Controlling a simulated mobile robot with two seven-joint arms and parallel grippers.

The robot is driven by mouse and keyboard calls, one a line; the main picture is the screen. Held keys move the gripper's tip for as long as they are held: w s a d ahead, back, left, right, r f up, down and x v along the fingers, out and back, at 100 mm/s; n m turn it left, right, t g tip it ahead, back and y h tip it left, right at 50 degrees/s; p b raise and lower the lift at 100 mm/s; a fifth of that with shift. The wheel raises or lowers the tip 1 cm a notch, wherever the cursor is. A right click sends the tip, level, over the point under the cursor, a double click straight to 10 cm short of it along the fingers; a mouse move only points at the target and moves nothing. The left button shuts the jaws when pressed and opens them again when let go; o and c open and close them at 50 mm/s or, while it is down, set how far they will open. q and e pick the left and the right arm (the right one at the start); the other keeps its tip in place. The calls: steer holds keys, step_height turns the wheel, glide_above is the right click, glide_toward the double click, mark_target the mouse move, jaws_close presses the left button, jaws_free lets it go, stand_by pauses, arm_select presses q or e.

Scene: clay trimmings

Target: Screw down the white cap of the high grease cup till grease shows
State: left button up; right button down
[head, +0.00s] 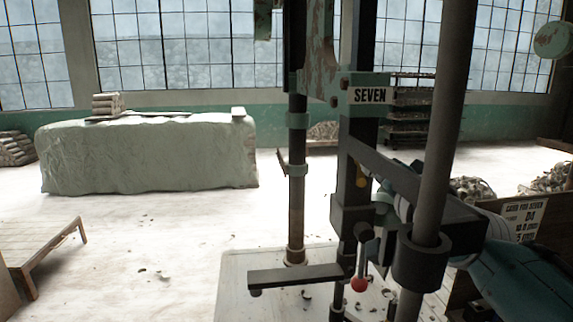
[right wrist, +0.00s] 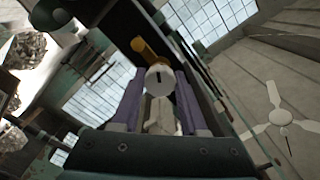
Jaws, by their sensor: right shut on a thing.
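The high grease cup's brass-coloured body (right wrist: 147,48) shows in the right wrist view, just beyond the white cap (right wrist: 160,78). The cap is round and pale, with a short dark mark on its face. My right gripper (right wrist: 158,82) has its two purple-grey fingers on either side of the cap, shut on it. I make out no grease at the cap. In the head view a small yellow-orange part of the cup (head: 361,182) shows beside the dark machine post; the cap is hidden there behind the machine and my right arm. My left gripper is in neither view.
The machine marked SEVEN (head: 370,96) has dark posts, a flat arm (head: 296,276) and a red-knobbed lever (head: 358,285) close by. A crate with a paper label (head: 525,217) stands at right.

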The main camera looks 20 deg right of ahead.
steer(key=shift+m, duration=1.1)
steer(key=shift+c, duration=2.1)
jaws_free()
steer(key=b+v, duration=0.3)
steer(key=v, duration=0.7)
